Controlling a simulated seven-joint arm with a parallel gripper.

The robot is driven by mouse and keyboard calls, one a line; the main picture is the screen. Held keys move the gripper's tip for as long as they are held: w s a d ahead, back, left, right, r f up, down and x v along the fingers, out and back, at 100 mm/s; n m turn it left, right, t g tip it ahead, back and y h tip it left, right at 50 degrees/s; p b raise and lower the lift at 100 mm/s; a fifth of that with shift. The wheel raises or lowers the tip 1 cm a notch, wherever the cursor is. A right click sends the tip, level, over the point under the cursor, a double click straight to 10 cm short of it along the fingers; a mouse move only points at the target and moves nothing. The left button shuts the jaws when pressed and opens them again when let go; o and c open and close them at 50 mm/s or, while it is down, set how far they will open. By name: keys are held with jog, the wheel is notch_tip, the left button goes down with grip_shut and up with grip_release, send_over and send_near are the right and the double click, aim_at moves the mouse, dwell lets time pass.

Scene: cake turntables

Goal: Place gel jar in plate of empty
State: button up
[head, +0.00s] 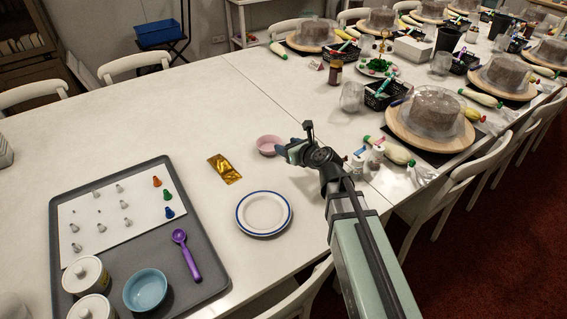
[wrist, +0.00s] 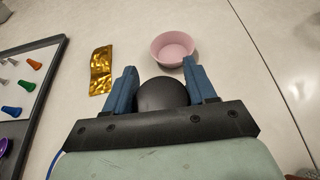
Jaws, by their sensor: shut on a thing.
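The empty plate (head: 264,212) is white with a blue rim. It lies on the white table in the head view, nearer the front than my gripper (head: 284,151). In the wrist view my gripper (wrist: 160,72) is shut on a dark, round-topped thing (wrist: 162,94), which I take to be the gel jar. Its lower part and any label are hidden. In the head view the held jar cannot be made out. The gripper is above the table beside a pink bowl (head: 268,145), and the plate is out of the wrist view.
The pink bowl also shows in the wrist view (wrist: 171,50). A gold packet (head: 224,168) lies left of it. A grey tray (head: 215,225) with piping tips, a purple scoop (head: 186,255) and a blue bowl (head: 146,291) fills the left. Small bottles (head: 376,155) and covered cakes stand right.

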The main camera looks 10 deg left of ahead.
jog(key=shift+s+a+r, duration=0.15)
jog(key=shift+a+r, duration=0.1)
jog(key=s+a+n+g+y, duration=0.3)
jog(key=s+a, duration=0.1)
jog(key=s, duration=0.3)
jog(key=n+g, duration=0.8)
jog(key=g, duration=0.1)
send_over(257, 214)
jog(key=shift+y, duration=0.3)
jog(key=shift+f, duration=4.55)
jog(key=shift+f, duration=0.1)
jog(key=o, duration=1.1)
jog(key=shift+c, duration=0.2)
